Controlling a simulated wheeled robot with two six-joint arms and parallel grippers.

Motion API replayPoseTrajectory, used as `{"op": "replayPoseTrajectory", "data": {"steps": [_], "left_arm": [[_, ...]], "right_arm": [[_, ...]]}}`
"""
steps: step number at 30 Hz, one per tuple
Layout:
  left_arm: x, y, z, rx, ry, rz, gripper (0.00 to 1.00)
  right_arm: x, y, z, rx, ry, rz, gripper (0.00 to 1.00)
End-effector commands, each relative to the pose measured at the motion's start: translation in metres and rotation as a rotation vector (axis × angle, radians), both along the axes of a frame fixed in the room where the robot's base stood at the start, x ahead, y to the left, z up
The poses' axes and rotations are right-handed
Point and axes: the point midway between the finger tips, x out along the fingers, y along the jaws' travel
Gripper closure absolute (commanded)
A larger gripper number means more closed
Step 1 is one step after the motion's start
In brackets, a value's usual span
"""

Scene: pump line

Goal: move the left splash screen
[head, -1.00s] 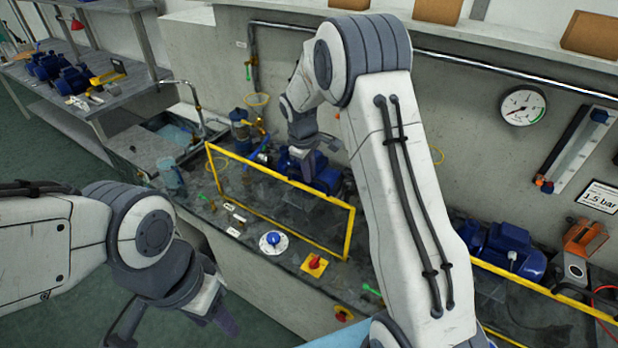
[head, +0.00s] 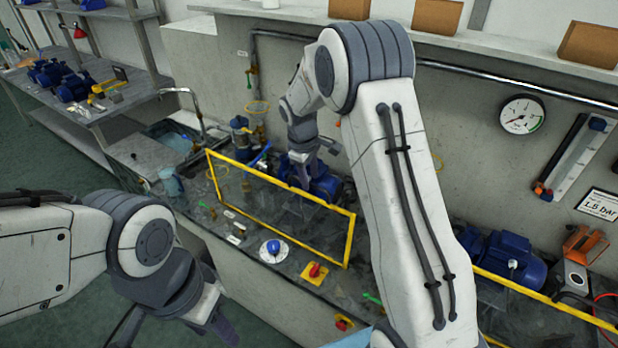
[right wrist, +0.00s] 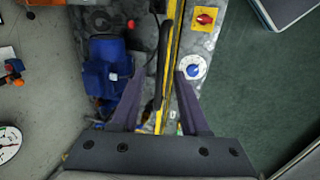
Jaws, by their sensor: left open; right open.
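The left splash screen (head: 351,240) is a clear pane in a yellow frame, standing upright along the bench front. In the right wrist view its yellow frame (right wrist: 177,35) runs up the picture between my fingers. My right gripper (head: 303,172) is behind the screen, near a blue pump, partly hidden by its own wrist. In the right wrist view this gripper (right wrist: 158,90) is open, its fingers apart on either side of the frame and a dark bar; contact cannot be told. My left gripper (head: 178,332) is open and empty in front of the bench, low at left.
A blue pump (head: 325,187) stands behind the screen. Another yellow-framed screen (head: 535,293) is at right. A sink (head: 170,138) lies left.

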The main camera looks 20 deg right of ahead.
Motion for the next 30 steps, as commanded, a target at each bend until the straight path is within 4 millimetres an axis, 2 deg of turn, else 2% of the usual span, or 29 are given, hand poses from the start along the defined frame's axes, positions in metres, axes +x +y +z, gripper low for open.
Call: {"op": "replayPoseTrajectory", "data": {"steps": [5,9,15,21,30], "left_arm": [[0.000,0.000,-0.013,0.000,0.000,0.002,0.50],[0.000,0.000,-0.022,0.000,0.000,0.003,0.50],[0.000,0.000,-0.029,0.000,0.000,0.005,0.50],[0.000,0.000,-0.030,0.000,0.000,0.005,0.50],[0.000,0.000,-0.030,0.000,0.000,0.005,0.50]], "right_arm": [[-0.002,0.005,0.026,0.000,-0.009,0.000,0.55],[-0.005,0.010,0.055,0.001,-0.009,0.002,0.55],[-0.010,0.014,0.086,0.001,-0.004,0.001,0.55],[-0.012,0.016,0.098,0.001,-0.002,0.000,0.55],[-0.012,0.016,0.098,0.001,-0.002,0.000,0.55]]}}
